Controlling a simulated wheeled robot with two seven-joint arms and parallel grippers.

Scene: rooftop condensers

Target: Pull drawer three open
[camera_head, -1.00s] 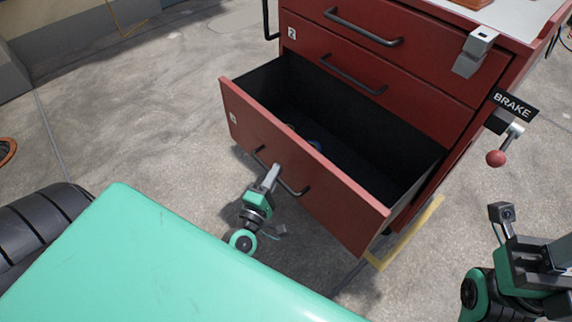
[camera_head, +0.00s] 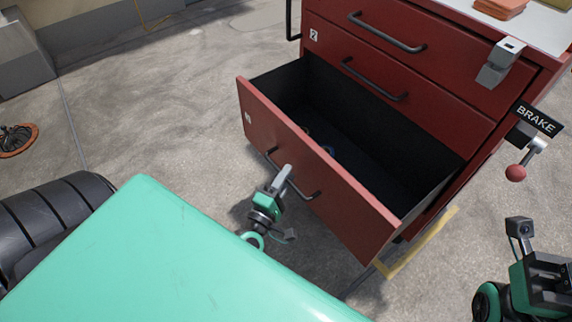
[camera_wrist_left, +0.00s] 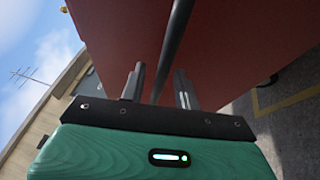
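Drawer three (camera_head: 320,190), the lowest red drawer of the cabinet, stands far out, its dark inside showing. Its dark bar handle (camera_head: 312,196) is on the front panel. My left gripper (camera_head: 285,170) is at the handle's middle. In the left wrist view the handle (camera_wrist_left: 176,40) runs between the two fingers of my left gripper (camera_wrist_left: 159,70). The fingers are apart, with a gap seen on both sides of the bar. Part of my right arm (camera_head: 530,280) shows at the lower right; its fingertips are out of the picture.
The red cabinet (camera_head: 440,100) has two shut drawers above. A BRAKE sign (camera_head: 538,119) and a red-knobbed lever (camera_head: 516,173) stick out at its right side. Small items (camera_head: 328,150) lie in the open drawer, partly hidden.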

